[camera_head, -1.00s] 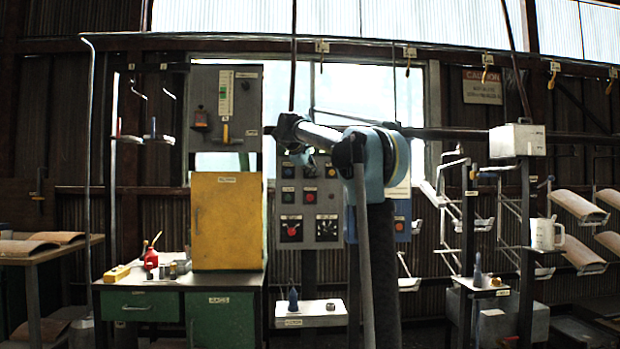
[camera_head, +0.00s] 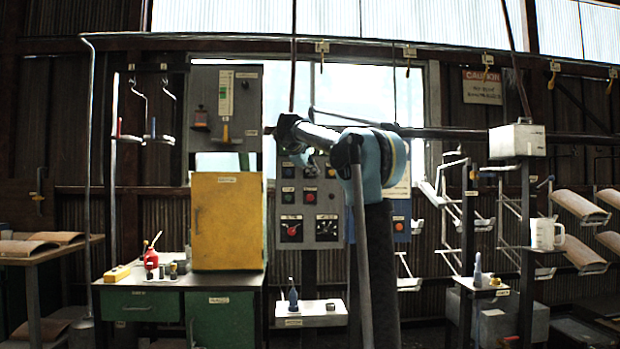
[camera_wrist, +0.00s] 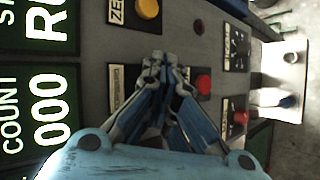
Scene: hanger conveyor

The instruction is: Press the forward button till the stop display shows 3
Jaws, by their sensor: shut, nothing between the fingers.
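The grey control panel (camera_head: 328,201) stands behind my arm in the head view, with blue and red buttons and two larger knobs. My gripper (camera_wrist: 170,66) is shut and empty, with its fingertips over the panel face in the wrist view. The fingers cover part of a labelled plate (camera_wrist: 117,82); any button under them is hidden. A red button (camera_wrist: 204,85) shows just right of the fingertips. Contact cannot be told. I cannot identify the forward button from the small labels. The stop number is not readable in either view.
A yellow cabinet (camera_head: 227,222) stands left of the panel. A small white shelf (camera_head: 311,320) is below it. Hanger hooks (camera_head: 409,53) line the overhead rail.

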